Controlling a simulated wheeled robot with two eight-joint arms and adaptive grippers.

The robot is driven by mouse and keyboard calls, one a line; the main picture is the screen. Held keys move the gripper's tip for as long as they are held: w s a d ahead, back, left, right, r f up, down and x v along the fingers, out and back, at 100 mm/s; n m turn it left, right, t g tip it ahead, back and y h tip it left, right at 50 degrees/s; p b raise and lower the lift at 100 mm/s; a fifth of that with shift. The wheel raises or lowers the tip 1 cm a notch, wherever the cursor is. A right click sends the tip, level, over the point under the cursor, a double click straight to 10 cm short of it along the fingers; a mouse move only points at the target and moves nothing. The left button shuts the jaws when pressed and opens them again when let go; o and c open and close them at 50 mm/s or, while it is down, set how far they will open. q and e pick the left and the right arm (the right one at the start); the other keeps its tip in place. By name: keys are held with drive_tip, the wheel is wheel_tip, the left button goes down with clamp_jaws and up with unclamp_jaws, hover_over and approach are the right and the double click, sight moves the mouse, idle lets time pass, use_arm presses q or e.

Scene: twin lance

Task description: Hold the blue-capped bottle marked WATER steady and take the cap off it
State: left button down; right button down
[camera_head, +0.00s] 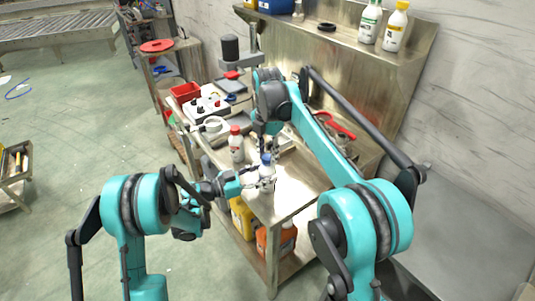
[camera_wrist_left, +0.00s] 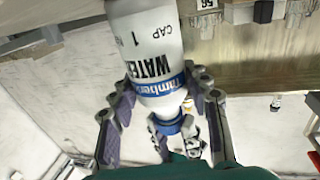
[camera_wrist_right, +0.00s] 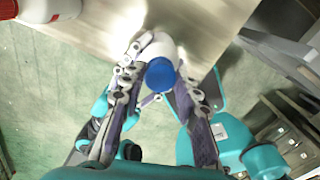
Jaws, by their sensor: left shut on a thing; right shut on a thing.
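The bottle marked WATER (camera_head: 267,177) is white with a blue cap (camera_head: 267,159), near the table's front corner. Its label shows large in the left wrist view (camera_wrist_left: 150,45). My left gripper (camera_head: 258,182) comes in from the left and is shut on the bottle's body. My right gripper (camera_wrist_right: 160,75) reaches down from above, its fingers shut on either side of the blue cap (camera_wrist_right: 161,74). The cap sits on the bottle in line with it. The fingers hide the exact contact, and I cannot tell whether the bottle's base touches the table.
A red-capped white bottle (camera_head: 236,145) stands close by to the left on the metal table (camera_head: 298,180). Grey tools and a red bin (camera_head: 185,92) crowd the table's far side. Yellow (camera_head: 243,217) and orange (camera_head: 263,240) jugs stand on the lower shelf.

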drive_tip(key=n, duration=0.6)
drive_tip(key=shift+n, duration=0.4)
drive_tip(key=c, duration=1.1)
unclamp_jaws()
